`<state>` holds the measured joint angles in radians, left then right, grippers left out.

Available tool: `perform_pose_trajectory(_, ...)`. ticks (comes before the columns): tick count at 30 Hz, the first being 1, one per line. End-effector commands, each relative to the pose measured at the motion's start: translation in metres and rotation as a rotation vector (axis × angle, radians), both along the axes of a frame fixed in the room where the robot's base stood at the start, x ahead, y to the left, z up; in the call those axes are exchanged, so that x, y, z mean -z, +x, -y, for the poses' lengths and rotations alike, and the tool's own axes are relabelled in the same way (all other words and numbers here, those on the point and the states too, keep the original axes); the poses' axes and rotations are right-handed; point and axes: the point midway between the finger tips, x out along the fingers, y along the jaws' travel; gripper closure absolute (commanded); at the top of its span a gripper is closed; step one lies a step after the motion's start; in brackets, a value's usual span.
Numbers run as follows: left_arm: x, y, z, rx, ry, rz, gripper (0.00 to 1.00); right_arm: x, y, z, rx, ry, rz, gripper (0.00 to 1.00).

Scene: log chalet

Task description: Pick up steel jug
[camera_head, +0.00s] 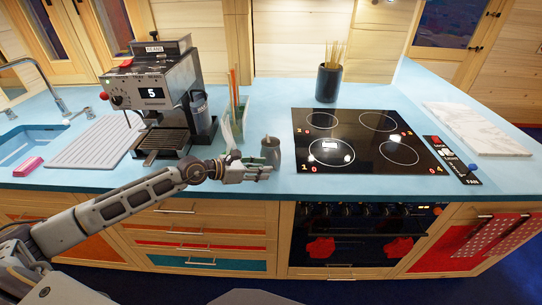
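A small grey metallic vessel (271,151) with a narrower top stands upright near the front edge of the blue counter (350,182). It is the likeliest steel jug, but its handle and spout cannot be made out. Another grey metal container (201,113) stands against the right side of the coffee machine. My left gripper (262,170) reaches in from the left, just in front and left of the small vessel, overlapping its lower left side. Whether its fingers touch the vessel, and how far they are apart, cannot be told. My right gripper is out of view.
The coffee machine (155,88) stands at left, with a ribbed drainboard (95,142) and sink (25,145) beyond. A glass holder with sticks (234,112) is behind my gripper. The black cooktop (365,120) lies right. A utensil pot (328,82) stands behind it.

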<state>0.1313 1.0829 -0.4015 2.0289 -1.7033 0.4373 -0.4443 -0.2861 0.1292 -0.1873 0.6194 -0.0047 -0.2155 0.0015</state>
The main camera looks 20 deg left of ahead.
Motion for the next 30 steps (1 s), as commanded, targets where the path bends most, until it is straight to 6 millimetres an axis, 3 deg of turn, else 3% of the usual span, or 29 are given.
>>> perform_pose_trajectory(30, 0.02, 0.039, 0.028, 0.0, 0.0, 0.0, 0.66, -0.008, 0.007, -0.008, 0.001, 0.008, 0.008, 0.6)
